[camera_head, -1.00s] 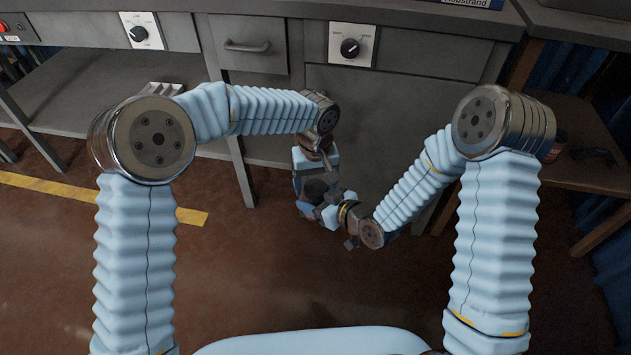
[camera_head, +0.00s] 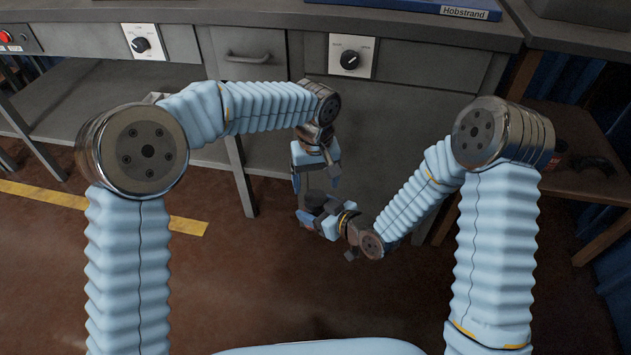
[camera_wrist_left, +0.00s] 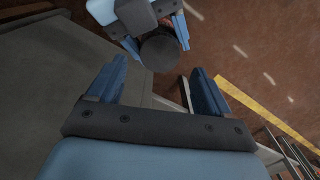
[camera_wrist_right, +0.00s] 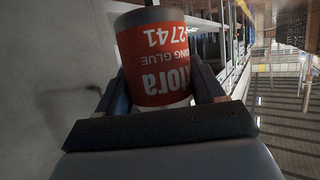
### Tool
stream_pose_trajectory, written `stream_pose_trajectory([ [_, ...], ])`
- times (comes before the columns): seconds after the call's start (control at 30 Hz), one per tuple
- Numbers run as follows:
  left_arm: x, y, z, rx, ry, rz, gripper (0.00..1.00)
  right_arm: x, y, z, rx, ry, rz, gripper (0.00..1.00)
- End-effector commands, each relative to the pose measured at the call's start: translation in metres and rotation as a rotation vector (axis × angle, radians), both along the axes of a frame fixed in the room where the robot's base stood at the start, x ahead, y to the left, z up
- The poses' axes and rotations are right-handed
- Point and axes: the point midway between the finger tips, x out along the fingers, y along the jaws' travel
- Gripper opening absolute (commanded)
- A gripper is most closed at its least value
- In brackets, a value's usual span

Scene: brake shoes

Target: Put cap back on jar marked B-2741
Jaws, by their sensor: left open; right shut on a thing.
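My right gripper (camera_head: 318,213) is shut on a jar, which it holds in the air before the bench. In the right wrist view the jar (camera_wrist_right: 152,55) has a red label, upside down in the picture, with "2741" and "GLUE" readable; the rest of the number is out of sight. In the left wrist view the jar's round dark top (camera_wrist_left: 160,53) faces me between the right fingers; I cannot tell whether it is a cap or the open mouth. My left gripper (camera_wrist_left: 155,88) is open and empty, above and apart from the jar. No separate cap is visible.
A grey workbench (camera_head: 408,25) with a drawer (camera_head: 248,60) and knobs stands ahead. A wooden side table (camera_head: 575,182) at right bears a red can (camera_head: 558,142) and a dark item (camera_head: 595,162). Brown floor with a yellow stripe (camera_head: 60,199) lies open at left.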

Motion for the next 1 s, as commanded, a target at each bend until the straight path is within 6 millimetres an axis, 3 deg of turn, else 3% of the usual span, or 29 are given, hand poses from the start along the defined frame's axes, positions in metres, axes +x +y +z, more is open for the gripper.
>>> stream_pose_trajectory([
  [0.27,0.001,0.0,0.034,-0.002,-0.003,0.0,0.78,0.0,0.0,0.001,0.001,-0.002,0.0,0.0],
  [0.57,0.0,0.0,0.034,0.0,0.0,0.0,0.78,0.0,0.0,0.001,0.001,-0.002,0.0,0.0],
  [0.77,0.0,0.0,0.015,0.002,0.003,0.0,0.78,0.0,0.0,0.001,0.001,-0.002,0.0,0.0],
  [1.0,-0.001,0.0,-0.022,0.001,0.003,0.0,0.78,0.0,0.0,0.001,0.001,-0.002,0.0,0.0],
])
